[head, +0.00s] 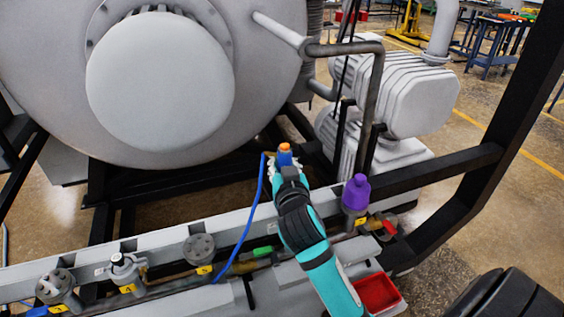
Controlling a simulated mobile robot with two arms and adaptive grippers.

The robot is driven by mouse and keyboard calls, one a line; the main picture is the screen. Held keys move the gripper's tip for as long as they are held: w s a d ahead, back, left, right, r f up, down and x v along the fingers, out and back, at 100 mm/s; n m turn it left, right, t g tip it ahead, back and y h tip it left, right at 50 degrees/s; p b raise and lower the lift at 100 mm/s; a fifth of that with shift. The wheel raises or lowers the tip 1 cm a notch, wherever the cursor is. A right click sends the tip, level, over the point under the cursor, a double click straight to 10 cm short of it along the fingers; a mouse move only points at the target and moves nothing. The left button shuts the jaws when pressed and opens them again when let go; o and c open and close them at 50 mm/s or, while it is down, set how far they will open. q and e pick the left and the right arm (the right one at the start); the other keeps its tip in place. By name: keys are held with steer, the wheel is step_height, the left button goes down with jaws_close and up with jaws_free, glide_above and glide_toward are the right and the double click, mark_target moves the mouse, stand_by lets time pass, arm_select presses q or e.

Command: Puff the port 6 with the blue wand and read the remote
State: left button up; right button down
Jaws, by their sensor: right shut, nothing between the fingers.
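My right gripper (284,170) is at the end of the teal arm in the middle of the head view, above the grey rail. It is shut, with no grip on anything that I can make out. The blue wand (285,157), with an orange tip, shows right at its fingertips; whether they touch is hidden. A blue hose (256,198) runs down left from there. Ports with small yellow tags line the rail: a round flange (200,247), a valve (126,266) and a handwheel port (55,285). I cannot read which is port 6. No remote is recognisable. My left gripper is out of view.
A purple-capped fitting (355,193) stands right of my arm, with a red-handled valve (386,228) beside it. A red bin (378,293) sits below. The big grey furnace vessel (160,85) and a ribbed pump (395,95) stand behind. A black frame bar crosses on the right.

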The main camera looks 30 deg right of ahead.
steer(key=shift+f, duration=0.1)
steer(key=c, duration=2)
jaws_free()
steer(key=o, duration=0.8)
steer(key=shift+c, duration=0.2)
steer(key=shift+v, duration=3.75)
